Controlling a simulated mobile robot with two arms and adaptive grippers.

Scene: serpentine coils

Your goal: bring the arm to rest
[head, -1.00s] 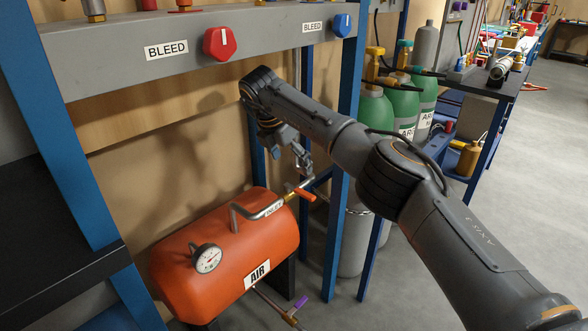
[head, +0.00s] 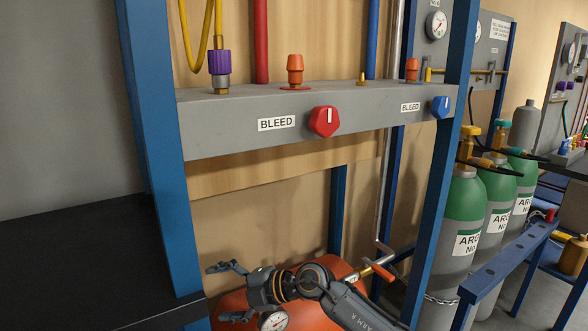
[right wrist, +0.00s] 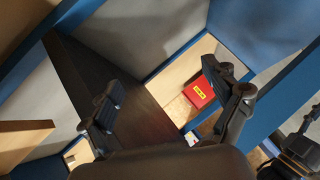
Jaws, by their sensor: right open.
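My right arm comes in low in the head view, in front of the orange air tank (head: 335,270). My right gripper (head: 228,292) points left with its fingers spread, empty, and hides part of the tank. It appears apart from the blue post to its left, though depth is hard to judge. In the right wrist view the two dark fingers of the gripper (right wrist: 172,105) stand wide apart with nothing between them.
A grey rail (head: 220,130) carries a red BLEED knob (head: 324,121) and a blue knob (head: 440,107). A pressure gauge (head: 273,321) sits by my gripper. Green-topped cylinders (head: 462,210) stand right. A black surface (head: 90,260) lies left. A red box (right wrist: 199,91) shows in the wrist view.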

